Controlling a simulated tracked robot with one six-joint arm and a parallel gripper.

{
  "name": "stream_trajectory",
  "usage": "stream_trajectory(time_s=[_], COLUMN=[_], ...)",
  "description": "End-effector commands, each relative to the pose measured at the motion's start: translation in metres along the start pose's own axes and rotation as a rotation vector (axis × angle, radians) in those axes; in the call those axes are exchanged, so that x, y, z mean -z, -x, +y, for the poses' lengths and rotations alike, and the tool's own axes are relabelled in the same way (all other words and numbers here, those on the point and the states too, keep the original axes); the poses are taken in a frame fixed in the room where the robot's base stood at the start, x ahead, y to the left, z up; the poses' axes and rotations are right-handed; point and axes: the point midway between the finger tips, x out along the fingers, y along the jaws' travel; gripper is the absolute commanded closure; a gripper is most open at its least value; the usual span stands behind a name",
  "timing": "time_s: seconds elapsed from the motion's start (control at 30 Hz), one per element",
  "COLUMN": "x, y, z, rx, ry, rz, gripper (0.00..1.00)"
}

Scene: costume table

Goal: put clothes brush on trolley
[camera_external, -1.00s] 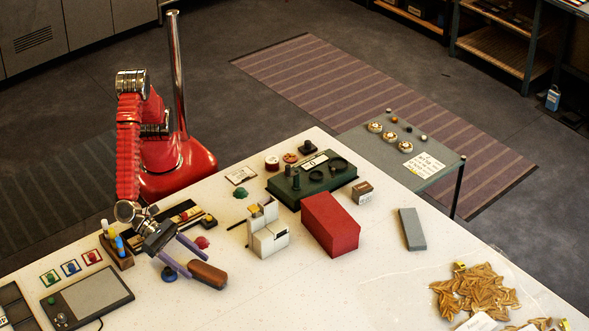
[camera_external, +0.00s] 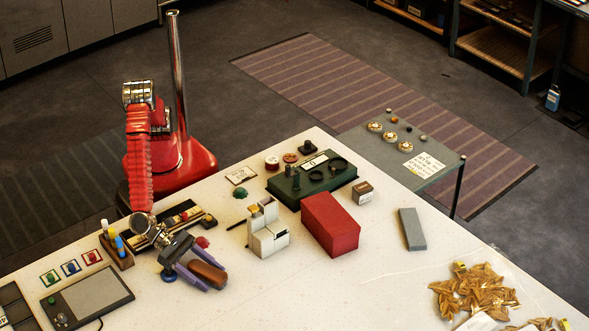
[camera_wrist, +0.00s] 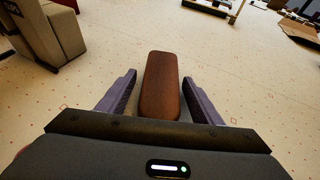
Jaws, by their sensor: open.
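The clothes brush (camera_external: 208,273) is a brown, rounded wooden block on the white table. In the wrist view the brush (camera_wrist: 160,84) lies lengthwise between the two fingers of my gripper (camera_wrist: 160,95), with a gap on each side. My gripper (camera_external: 197,277) is open, and its purple fingers reach low around the brush. The trolley (camera_external: 371,153) is a grey-topped stand beyond the table's far edge. It bears several small round items and a paper with writing.
A white block-shaped holder (camera_external: 267,238) and a red box (camera_external: 330,224) stand right of the brush. A green device (camera_external: 312,176) and a small box (camera_external: 362,193) lie towards the trolley. A pen holder (camera_external: 116,248) is left of my gripper.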

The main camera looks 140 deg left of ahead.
Motion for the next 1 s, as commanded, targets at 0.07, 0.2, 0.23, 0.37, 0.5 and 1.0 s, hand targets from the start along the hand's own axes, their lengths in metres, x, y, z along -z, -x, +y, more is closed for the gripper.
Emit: stream_trajectory(time_s=[0.07,0.2,0.23,0.37,0.5,1.0], x=[0.0001,0.0,0.0,0.0,-0.0001,-0.0001], y=[-0.0011,-0.0008,-0.0007,-0.0006,-0.0005,-0.0005], z=[-0.0003,-0.0003,-0.0003,-0.0002,-0.0002,-0.0002], rx=[0.0,0.0,0.0,0.0,0.0,0.0], ry=[0.0,0.0,0.0,0.0,0.0,0.0], rz=[0.0,0.0,0.0,0.0,0.0,0.0], gripper=[0.41,0.41,0.41,0.41,0.41,0.74])
